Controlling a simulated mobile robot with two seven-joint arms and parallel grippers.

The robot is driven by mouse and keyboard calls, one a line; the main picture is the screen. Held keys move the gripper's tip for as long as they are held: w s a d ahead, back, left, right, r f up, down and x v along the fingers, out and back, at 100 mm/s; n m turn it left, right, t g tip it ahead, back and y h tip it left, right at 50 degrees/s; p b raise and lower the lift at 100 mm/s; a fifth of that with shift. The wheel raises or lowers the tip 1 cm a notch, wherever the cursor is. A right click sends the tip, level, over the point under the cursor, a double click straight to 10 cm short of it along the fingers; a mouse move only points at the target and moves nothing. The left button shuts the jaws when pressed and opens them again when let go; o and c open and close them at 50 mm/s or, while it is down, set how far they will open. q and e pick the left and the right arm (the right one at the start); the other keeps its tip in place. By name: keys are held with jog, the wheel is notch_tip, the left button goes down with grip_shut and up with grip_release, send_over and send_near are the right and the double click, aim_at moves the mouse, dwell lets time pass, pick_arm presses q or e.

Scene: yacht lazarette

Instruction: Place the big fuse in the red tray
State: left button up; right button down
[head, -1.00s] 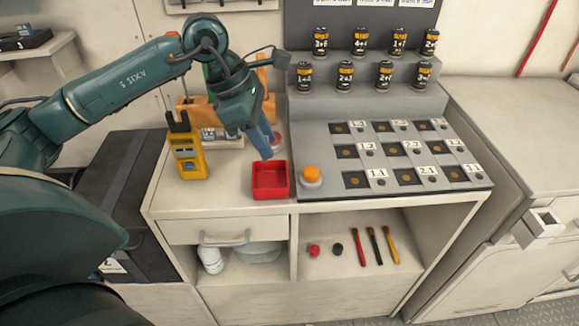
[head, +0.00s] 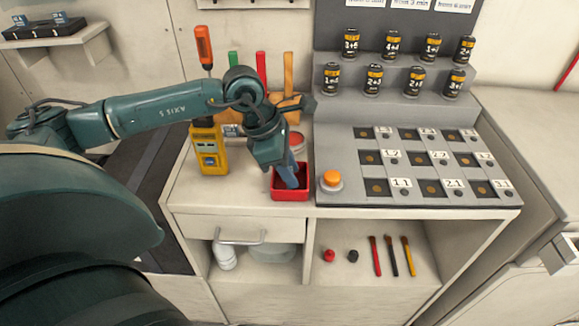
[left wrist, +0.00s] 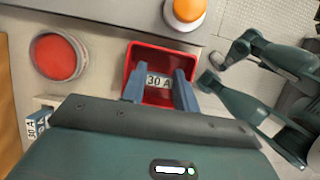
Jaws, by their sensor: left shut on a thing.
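The red tray (head: 291,196) is a small open square box at the counter's front edge, left of the orange button. My left gripper (head: 293,183) points down with its fingertips inside the tray's outline. In the left wrist view my left gripper (left wrist: 160,88) is shut on a fuse (left wrist: 158,81) with a white "30 A" label. The fuse is over or inside the red tray (left wrist: 140,52); I cannot tell whether it touches the bottom. The fuse is hidden in the head view.
The orange button (head: 331,179) and the grey panel of numbered slots (head: 350,160) are close on the tray's right. A yellow meter (head: 209,152) stands left. A round red-topped thing (left wrist: 58,57) is behind the tray. Another "30 A" labelled thing (left wrist: 38,125) is near.

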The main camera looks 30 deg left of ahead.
pick_arm(q)
jog(key=shift+f+b, duration=0.2)
jog(key=shift+b, duration=0.1)
jog(key=o, duration=0.7)
jog(key=shift+r, duration=0.1)
jog(key=shift+c, duration=0.2)
jog(key=v, duration=1.2)
jog(key=shift+r, duration=0.2)
